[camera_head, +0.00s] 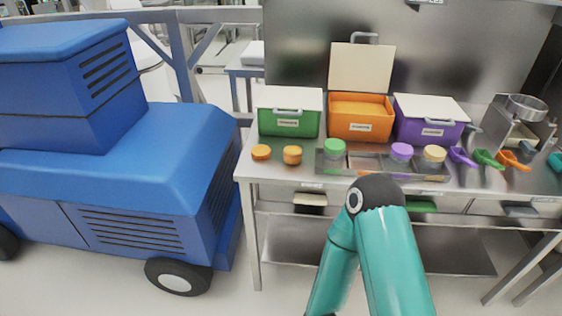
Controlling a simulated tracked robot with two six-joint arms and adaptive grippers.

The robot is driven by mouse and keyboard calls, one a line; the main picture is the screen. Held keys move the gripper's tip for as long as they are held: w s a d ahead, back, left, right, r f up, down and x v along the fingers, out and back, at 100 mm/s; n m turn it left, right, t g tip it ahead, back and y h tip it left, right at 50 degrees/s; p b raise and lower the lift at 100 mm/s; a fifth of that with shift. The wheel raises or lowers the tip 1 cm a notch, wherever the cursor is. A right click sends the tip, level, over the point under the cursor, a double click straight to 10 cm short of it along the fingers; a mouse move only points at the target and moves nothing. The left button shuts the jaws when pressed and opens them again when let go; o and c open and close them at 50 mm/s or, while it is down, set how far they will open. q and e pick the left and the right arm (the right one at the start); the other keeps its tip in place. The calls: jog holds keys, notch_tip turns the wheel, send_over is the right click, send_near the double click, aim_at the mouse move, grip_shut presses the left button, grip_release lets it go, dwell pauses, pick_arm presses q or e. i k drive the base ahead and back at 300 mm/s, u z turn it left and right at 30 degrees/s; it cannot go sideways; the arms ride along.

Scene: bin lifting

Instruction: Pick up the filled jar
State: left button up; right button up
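A small jar (292,155) with orange showing at its top stands on the metal table, left of a shallow tray (447,177). A flat round orange piece (261,152), perhaps a lid, lies to its left. Jars with green (334,147), purple (401,151) and tan (434,153) tops stand at the tray. I cannot tell from here how full any jar is. A teal arm of mine with a black joint cap rises from the bottom, in front of the table. Neither gripper shows.
Behind the jars stand a green bin (288,123), an open orange bin (360,118) and a purple bin (427,131). Coloured scoops (487,158) and a metal machine (517,125) are at the right. A big blue wheeled machine (110,150) fills the left.

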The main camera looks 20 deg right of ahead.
aim_at(293, 150)
jog(key=z, duration=0.15)
jog(key=i, duration=0.9)
jog(key=u, duration=0.05)
